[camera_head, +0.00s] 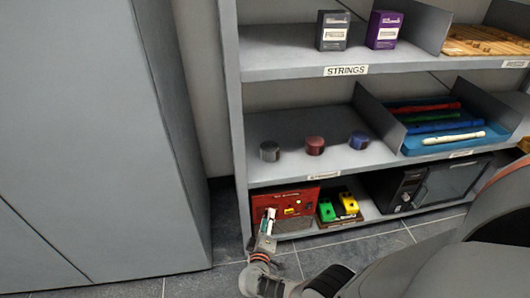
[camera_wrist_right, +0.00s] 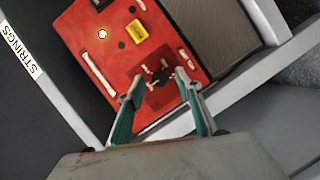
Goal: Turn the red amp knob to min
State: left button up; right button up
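The red amp (camera_head: 281,203) stands at the left end of the bottom shelf. Its red face (camera_wrist_right: 100,62) fills much of the wrist view, tilted. A dark knob (camera_wrist_right: 160,78) sits on a darker red square with white marks around it. My right gripper (camera_head: 267,214) is in front of the amp's left part. In the wrist view its two fingers (camera_wrist_right: 159,82) are apart, with the knob showing between the tips. I cannot tell if either finger touches it. The knob's exact pointing is too small to read. My left gripper is not in view.
On the amp face are a yellow part (camera_wrist_right: 137,32) and a lit white spot (camera_wrist_right: 102,34). Green (camera_head: 326,210) and yellow (camera_head: 349,203) pedals stand right of the amp. The middle shelf (camera_head: 290,170) is close above. A tall grey cabinet (camera_head: 95,130) stands left.

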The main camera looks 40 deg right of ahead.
jog(key=s+a+r+m+t+y+p, duration=0.2)
jog(key=s+a+r+m+y+p, duration=0.25)
jog(key=s+m+p, duration=0.2)
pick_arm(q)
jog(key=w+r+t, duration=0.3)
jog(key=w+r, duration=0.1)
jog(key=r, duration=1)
pick_arm(e)
jog(key=w+a+r+n+t+y, duration=0.35)
jog(key=w+a+n+y, duration=0.25)
jog(key=a+n, duration=0.25)
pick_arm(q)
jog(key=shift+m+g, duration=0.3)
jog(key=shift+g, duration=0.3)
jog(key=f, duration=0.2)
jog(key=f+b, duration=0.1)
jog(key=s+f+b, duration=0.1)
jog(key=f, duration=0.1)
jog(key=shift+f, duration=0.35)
pick_arm(e)
jog(key=a+f+n+g+y, duration=0.4)
jog(key=a+n, duration=0.6)
jog(key=n, duration=0.5)
notch_tip(320, 180, down, 3)
jog(key=shift+s+a+r+y, duration=0.2)
jog(key=shift+s+a+y, duration=0.15)
jog(key=shift+y, duration=0.1)
